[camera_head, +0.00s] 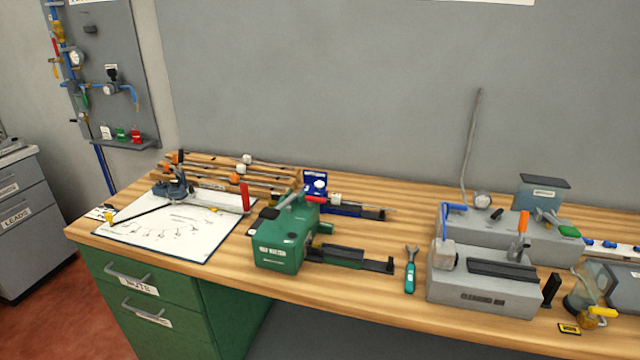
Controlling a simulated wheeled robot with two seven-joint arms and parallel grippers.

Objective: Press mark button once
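A green machine (283,243) with a white label on its front stands on the wooden workbench, left of centre. It has a grey lever on top, a dark patch (270,213) on its upper left and a black rail (345,257) reaching out to its right. Behind it stands a small blue device (315,183) with a round white part on its face. I cannot read a "mark" label anywhere, so I cannot tell which part is the mark button. Neither of my grippers is in view.
A grey machine (485,296) labelled "cleaning" sits at the right. A teal-handled wrench (410,272) lies between the machines. A drawing sheet (170,229) with tools covers the bench's left. Several rods lie behind it. A thin upright rod (470,140) stands at the back.

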